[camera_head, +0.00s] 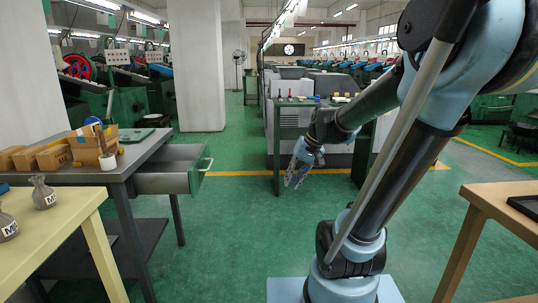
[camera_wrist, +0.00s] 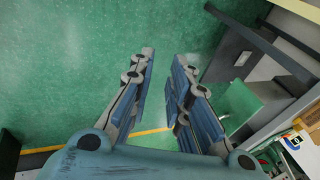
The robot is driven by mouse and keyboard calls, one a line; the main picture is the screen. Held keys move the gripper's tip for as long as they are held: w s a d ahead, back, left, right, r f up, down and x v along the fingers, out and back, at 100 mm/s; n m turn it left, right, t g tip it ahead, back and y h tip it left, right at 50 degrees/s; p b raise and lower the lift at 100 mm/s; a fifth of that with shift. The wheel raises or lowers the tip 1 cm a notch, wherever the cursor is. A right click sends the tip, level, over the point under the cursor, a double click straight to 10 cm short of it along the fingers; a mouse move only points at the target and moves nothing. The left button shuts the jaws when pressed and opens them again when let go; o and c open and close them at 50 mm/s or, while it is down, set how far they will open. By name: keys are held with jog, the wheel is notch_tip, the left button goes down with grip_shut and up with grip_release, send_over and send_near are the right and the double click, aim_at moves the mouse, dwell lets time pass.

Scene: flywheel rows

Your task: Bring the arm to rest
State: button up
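My gripper (camera_head: 293,177) hangs below the bent arm in the head view, pointing down in front of a grey machine. In the wrist view my gripper (camera_wrist: 163,72) has its two fingers apart with green floor showing between them. It is open and holds nothing. It touches nothing that I can see.
At left, a grey table (camera_head: 135,158) has an open drawer (camera_head: 160,184) and cardboard boxes (camera_head: 53,157). A yellow table (camera_head: 70,208) holds two marked sacks (camera_head: 43,194). A wooden table (camera_head: 490,200) with a dark tray stands at right. Green floor (camera_head: 225,235) is clear between them.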

jog(key=s+d+f+h, duration=0.2)
jog(key=s+d+f, duration=0.2)
jog(key=s, duration=0.3)
jog(key=s+d+f+h, duration=0.2)
jog(key=s+d+f, duration=0.2)
jog(key=s+d, duration=0.2)
jog(key=shift+s+d, duration=0.25)
jog(key=shift+s, duration=0.25)
jog(key=shift+w+f, duration=0.25)
jog(key=shift+w, duration=0.15)
